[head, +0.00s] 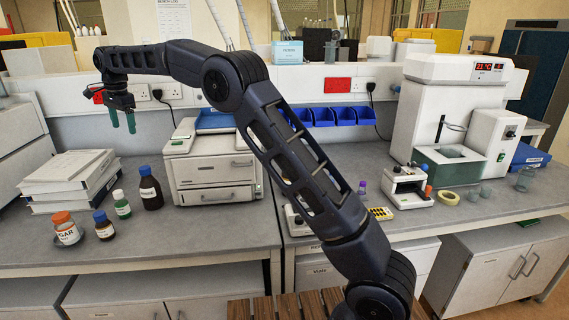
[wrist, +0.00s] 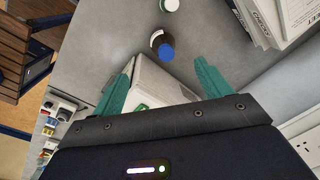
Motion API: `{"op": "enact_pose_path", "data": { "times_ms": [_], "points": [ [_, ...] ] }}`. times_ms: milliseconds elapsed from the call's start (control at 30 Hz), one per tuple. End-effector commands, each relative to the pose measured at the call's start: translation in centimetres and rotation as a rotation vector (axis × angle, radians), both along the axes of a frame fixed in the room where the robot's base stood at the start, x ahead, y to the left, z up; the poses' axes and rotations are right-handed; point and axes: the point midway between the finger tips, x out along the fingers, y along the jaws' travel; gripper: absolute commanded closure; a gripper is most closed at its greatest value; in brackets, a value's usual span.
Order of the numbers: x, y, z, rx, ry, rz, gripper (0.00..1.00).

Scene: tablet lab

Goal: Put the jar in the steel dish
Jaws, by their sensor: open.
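A jar (head: 66,227) with an orange lid and a white label ending in "GAR" stands at the front left of the bench. A greyish rim shows around its base; I cannot tell whether this is the steel dish. No other steel dish is clearly seen. My gripper (head: 122,120) is open and empty, with teal fingers pointing down, high above the back of the bench. It is behind and to the right of the jar. In the wrist view my open fingers (wrist: 160,84) have a white machine below them. The jar is not in that view.
A dark bottle with a blue cap (head: 150,188) stands beside the white machine (head: 212,165); it shows in the wrist view too (wrist: 161,43). Stacked binders (head: 70,172) lie behind.

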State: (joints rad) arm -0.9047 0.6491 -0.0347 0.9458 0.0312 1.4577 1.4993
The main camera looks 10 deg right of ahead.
Motion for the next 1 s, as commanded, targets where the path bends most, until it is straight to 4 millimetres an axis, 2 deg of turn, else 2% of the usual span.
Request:
{"op": "enact_pose_path", "data": {
  "times_ms": [33,200,467,600,767,1000],
  "points": [
    [0.8,-2.5,1.3,0.006,-0.007,0.007,0.23],
    [2.5,-10.3,4.4,0.019,-0.036,0.055,0.23],
    [2.7,-22.2,7.8,0.028,-0.083,0.132,0.23],
    [1.7,-28.4,9.0,0.028,-0.112,0.174,0.23],
    [-0.1,-35.3,9.8,0.022,-0.144,0.220,0.23],
    [-4.5,-44.8,9.8,0.003,-0.196,0.292,0.23]
  ]
}}
